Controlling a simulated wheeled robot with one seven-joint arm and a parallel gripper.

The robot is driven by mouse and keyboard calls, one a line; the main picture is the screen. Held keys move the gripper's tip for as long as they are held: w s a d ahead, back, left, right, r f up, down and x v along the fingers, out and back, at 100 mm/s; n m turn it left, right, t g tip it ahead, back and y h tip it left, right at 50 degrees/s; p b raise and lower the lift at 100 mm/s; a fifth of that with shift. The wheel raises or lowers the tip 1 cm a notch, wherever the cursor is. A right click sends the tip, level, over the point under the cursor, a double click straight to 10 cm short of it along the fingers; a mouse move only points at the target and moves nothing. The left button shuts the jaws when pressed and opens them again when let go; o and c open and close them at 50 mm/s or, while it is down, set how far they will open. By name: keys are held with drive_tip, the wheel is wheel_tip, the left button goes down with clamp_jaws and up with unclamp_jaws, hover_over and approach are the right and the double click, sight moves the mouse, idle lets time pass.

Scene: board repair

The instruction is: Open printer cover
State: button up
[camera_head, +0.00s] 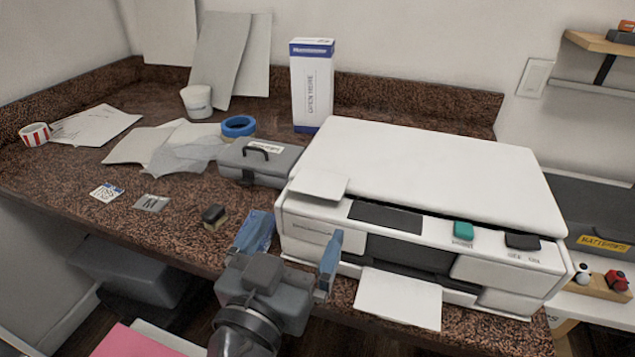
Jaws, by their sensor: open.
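The white printer (440,215) stands on the right part of the brown speckled counter. Its flat white cover (430,170) lies down over the top of the body. A dark screen, a green block (463,230) and a black block (522,241) are along its front panel. A white sheet (398,298) sticks out of the front slot. My gripper (294,250) is at the printer's front left corner, with its blue fingers spread apart and nothing seen between them. The right finger overlaps the printer's front in the picture; I cannot tell if it touches.
A grey toolbox (258,162) stands close to the printer's left side. Blue tape (238,126), a white cup (196,101), a tall white box (311,86) and papers (96,125) are farther back. A small dark block (214,216) lies near the counter's front edge.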

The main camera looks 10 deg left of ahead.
sight(312, 209)
drive_tip(key=w, duration=0.2)
drive_tip(key=w+p, duration=0.1)
drive_tip(key=w, duration=0.2)
drive_tip(key=w+d+p, duration=0.1)
drive_tip(key=w, duration=0.1)
drive_tip(key=shift+w+r, duration=0.35)
drive_tip(key=shift+w, duration=0.05)
